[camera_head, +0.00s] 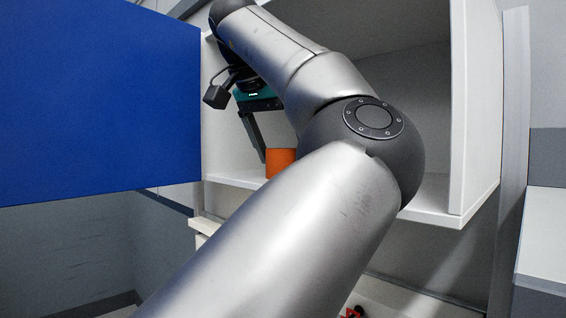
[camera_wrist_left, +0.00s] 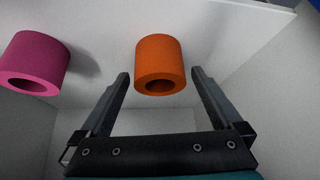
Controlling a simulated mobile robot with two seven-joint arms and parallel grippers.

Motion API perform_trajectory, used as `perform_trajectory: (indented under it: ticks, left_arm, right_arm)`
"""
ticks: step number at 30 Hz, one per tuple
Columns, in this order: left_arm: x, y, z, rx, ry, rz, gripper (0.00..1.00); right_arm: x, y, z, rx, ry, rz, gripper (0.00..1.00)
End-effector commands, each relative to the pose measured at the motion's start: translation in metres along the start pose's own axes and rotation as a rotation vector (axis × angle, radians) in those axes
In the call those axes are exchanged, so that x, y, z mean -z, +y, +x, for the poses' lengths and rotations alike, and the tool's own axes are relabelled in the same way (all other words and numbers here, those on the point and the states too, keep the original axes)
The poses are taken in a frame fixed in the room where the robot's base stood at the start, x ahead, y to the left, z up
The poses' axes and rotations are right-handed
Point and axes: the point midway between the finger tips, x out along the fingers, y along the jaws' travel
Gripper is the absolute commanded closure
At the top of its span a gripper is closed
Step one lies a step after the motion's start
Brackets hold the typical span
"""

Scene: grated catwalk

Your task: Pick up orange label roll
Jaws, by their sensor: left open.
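The orange label roll (camera_head: 281,161) stands on the cabinet shelf in the head view, partly hidden behind my arm. In the left wrist view the orange roll (camera_wrist_left: 160,62) appears between and just beyond the fingertips, with its round hole showing. My left gripper (camera_wrist_left: 160,78) is open, with one finger on each side of the roll's line and no contact that I can see. In the head view my left gripper (camera_head: 262,150) is inside the cabinet close to the roll, mostly covered by the arm. My right gripper is not in view.
A pink roll (camera_wrist_left: 37,62) stands to the left of the orange one in the wrist view. The white cabinet (camera_head: 432,205) has side walls around the shelf. A blue door panel (camera_head: 100,100) stands at the left. A small red object (camera_head: 352,312) lies below.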

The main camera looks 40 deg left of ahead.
Motion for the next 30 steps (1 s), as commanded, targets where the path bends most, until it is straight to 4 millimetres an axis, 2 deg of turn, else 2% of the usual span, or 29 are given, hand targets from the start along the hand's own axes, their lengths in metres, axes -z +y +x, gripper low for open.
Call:
perform_trajectory:
  ticks: [5,27,30]
  left_arm:
    - [0.0000,0.0002,0.0001,0.000,0.000,0.000,0.00]
    - [0.0001,0.0002,-0.0001,-0.001,0.000,0.000,0.82]
    - [0.0002,0.0001,-0.0002,0.000,0.001,0.000,0.87]
  right_arm:
    - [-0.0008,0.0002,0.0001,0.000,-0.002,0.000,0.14]
    - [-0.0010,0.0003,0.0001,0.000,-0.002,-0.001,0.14]
    - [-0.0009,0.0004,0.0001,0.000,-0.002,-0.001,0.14]
